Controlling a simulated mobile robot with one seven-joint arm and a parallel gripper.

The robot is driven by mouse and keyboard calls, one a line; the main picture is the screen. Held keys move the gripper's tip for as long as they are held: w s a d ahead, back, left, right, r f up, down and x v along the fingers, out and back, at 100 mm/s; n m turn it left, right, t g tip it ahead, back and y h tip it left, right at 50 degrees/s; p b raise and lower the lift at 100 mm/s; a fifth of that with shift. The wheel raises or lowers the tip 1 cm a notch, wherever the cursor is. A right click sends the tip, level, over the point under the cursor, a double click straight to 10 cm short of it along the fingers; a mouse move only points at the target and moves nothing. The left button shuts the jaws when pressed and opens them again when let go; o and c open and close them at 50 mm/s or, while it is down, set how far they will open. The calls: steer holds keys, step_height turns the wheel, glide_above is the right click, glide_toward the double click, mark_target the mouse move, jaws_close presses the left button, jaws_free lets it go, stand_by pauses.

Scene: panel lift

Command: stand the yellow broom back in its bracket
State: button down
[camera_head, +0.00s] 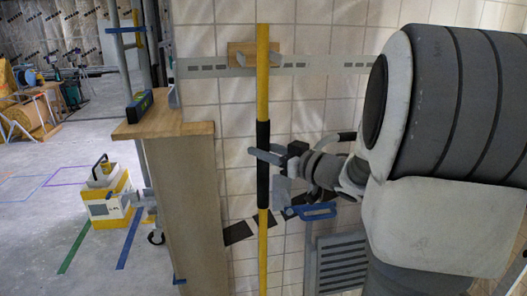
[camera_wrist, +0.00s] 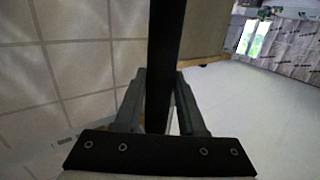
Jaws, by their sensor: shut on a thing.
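The yellow broom (camera_head: 263,95) stands upright in front of the tiled wall, with a black grip sleeve around its middle. Its top end shows, while its lower end is out of the picture. My gripper (camera_head: 265,155) is shut on the black sleeve. In the wrist view the dark sleeve (camera_wrist: 165,45) runs between the two fingers (camera_wrist: 158,105). The bracket (camera_head: 240,50), a wooden block with grey prongs, is on the wall just behind the upper shaft. The shaft covers its middle, and I cannot tell whether the shaft touches it.
A grey slotted rail (camera_head: 335,68) runs along the wall at bracket height. A grey vent grille (camera_head: 342,262) is low at right. Open floor lies farther left.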

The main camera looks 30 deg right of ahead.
steer(key=c, duration=0.5)
jaws_free()
steer(key=shift+f, duration=0.1)
steer(key=shift+r, duration=0.25)
steer(key=p+v, duration=0.3)
steer(key=v, duration=0.9)
steer(key=shift+f, duration=0.1)
